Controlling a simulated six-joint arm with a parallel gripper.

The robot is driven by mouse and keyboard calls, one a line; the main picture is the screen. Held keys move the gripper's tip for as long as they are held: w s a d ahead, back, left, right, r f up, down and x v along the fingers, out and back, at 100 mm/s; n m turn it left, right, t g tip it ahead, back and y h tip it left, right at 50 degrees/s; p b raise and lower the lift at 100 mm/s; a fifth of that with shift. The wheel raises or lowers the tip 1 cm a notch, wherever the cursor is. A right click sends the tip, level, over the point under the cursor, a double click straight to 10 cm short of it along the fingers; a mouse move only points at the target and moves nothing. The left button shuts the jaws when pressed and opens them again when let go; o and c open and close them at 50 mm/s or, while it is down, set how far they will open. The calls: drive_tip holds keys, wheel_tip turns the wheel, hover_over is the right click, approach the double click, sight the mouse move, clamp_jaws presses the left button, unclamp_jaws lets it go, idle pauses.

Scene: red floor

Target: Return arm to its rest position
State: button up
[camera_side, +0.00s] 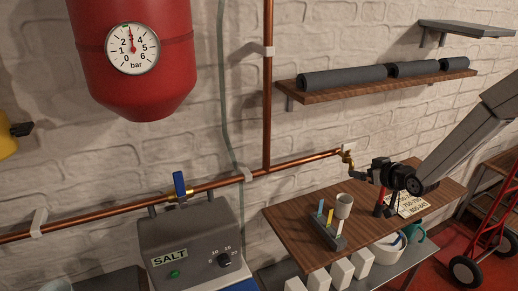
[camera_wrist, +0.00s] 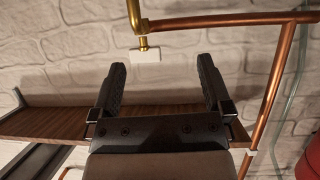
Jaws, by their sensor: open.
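My gripper (camera_side: 374,174) is in front of the wall at the right in the side view, above the wooden worktop and close to the brass tap (camera_side: 346,157). In the wrist view my gripper (camera_wrist: 163,78) has its two black fingers wide apart with nothing held between them. Beyond the fingers are the white brick wall, a brass fitting (camera_wrist: 135,15) and a small white block (camera_wrist: 145,55). My arm reaches in from the right edge of the side view.
The worktop (camera_side: 290,225) holds a grey cup (camera_side: 343,206), a small rack (camera_side: 328,235) and a printed card (camera_side: 412,205). A shelf (camera_side: 440,80) with dark rolls is above. A copper pipe (camera_side: 267,90), a SALT box (camera_side: 190,250) and a red hand truck (camera_side: 490,230) surround the area.

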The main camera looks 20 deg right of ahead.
drive_tip(key=s+a+g, duration=0.3)
drive_tip(key=s+g, duration=0.2)
drive_tip(key=s, duration=0.6)
drive_tip(key=s+a+g, duration=0.4)
drive_tip(key=s+g, duration=0.1)
drive_tip(key=s, duration=0.5)
drive_tip(key=shift+s+a+f+y, duration=0.15)
drive_tip(key=shift+s+f+y, duration=0.15)
drive_tip(key=shift+s+f, duration=0.1)
drive_tip(key=shift+w+r, duration=0.1)
drive_tip(key=shift+w, duration=0.05)
drive_tip(key=t, duration=0.2)
approach(350, 143)
drive_tip(key=shift+x, duration=1.1)
drive_tip(key=shift+w, duration=0.15)
drive_tip(key=shift+x, duration=3.75)
